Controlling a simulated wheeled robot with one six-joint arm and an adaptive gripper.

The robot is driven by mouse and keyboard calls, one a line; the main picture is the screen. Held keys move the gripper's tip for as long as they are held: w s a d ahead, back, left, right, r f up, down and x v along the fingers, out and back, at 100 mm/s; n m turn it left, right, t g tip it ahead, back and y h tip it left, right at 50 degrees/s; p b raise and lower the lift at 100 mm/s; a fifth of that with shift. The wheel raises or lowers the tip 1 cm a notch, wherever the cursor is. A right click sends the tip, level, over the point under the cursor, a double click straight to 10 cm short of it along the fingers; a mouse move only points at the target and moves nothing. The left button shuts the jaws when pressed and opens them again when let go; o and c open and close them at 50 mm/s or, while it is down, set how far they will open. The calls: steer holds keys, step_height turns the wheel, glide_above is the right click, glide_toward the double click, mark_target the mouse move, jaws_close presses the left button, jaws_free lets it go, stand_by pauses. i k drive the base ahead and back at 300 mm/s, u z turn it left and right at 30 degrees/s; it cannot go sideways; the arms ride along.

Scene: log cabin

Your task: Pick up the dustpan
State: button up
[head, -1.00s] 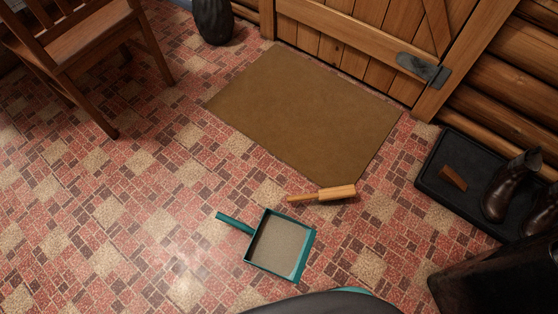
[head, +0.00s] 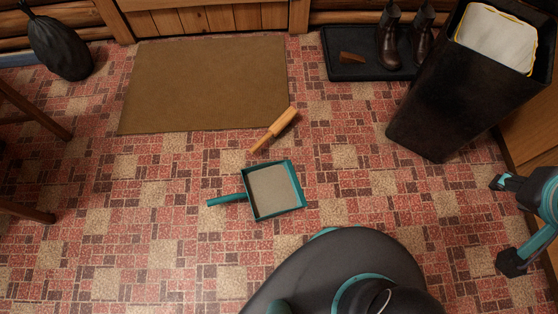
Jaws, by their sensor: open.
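The teal dustpan (head: 275,190) lies on the patterned floor in the middle of the head view, just ahead of my base. Its tray has a grey-beige inside, and its short teal handle (head: 227,199) points left. My gripper (head: 504,222) is at the right edge of the view, with its two dark-tipped fingers spread apart and nothing between them. It is well to the right of the dustpan and not touching it.
A wooden brush (head: 274,130) lies just beyond the dustpan. Behind it is a brown doormat (head: 207,84). A black bin (head: 449,103) stands at right, near a boot tray (head: 347,71) with boots. A chair (head: 32,125) is at left. Floor left of the dustpan is clear.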

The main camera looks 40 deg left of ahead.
mark_target(273, 189)
steer(key=z, duration=0.7)
steer(key=i, duration=1.05)
steer(key=u, duration=3.65)
steer(key=i, duration=0.5)
steer(key=z, duration=0.1)
steer(key=k, duration=1)
steer(key=u, duration=1)
steer(key=i, duration=0.9)
